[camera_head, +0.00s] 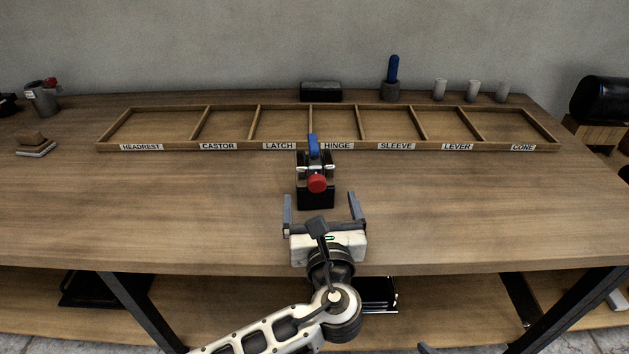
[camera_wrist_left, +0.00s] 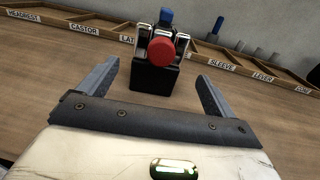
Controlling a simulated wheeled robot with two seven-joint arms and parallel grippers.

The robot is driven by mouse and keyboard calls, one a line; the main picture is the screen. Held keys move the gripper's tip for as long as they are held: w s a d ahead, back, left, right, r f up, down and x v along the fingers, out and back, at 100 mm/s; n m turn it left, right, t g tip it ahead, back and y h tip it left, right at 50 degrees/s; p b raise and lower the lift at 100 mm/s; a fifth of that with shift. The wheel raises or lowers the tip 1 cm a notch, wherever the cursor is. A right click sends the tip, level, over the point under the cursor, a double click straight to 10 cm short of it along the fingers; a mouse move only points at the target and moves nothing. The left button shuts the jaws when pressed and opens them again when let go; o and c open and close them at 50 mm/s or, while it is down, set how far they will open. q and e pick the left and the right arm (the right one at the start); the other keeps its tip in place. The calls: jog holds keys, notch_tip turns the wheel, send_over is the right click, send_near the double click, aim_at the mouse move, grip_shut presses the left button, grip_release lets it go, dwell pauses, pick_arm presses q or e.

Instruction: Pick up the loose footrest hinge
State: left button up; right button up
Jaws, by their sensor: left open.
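A small assembly with metal sides, a round red knob (camera_head: 317,183) and a blue upright piece (camera_head: 313,147) sits on a black block (camera_head: 316,199) at mid-table. I take it to be the hinge, though where it ends and the block begins is unclear. My left gripper (camera_head: 320,196) is open and empty, just in front of the block, with fingers pointing at it. In the left wrist view the red knob (camera_wrist_left: 161,53) and black block (camera_wrist_left: 152,78) stand ahead, between and beyond the two fingers, with a gap.
A shallow wooden tray (camera_head: 329,146) with labelled empty compartments lies behind; the HINGE label is right behind the block. At the back stand a black box (camera_head: 321,91), a blue-handled tool (camera_head: 392,78) and grey cylinders (camera_head: 473,91).

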aim_at(318, 182)
pick_arm(q)
jog(key=w, duration=0.4)
jog(key=shift+w+a+f, duration=0.2)
jog(key=shift+w+a, duration=0.05)
jog(key=shift+a, duration=0.15)
jog(key=shift+c, duration=0.3)
jog(key=shift+r, duration=0.15)
jog(key=c, duration=1.5)
jog(key=shift+r, duration=0.55)
jog(key=shift+c, duration=0.2)
notch_tip(318, 182, up, 2)
jog(key=shift+r, duration=0.15)
jog(key=s+r+p, duration=0.2)
jog(key=s+r, duration=0.7)
jog(key=s, duration=0.5)
jog(key=shift+r, duration=0.3)
pick_arm(e)
jog(key=shift+d+r, duration=0.2)
jog(key=shift+r, duration=0.2)
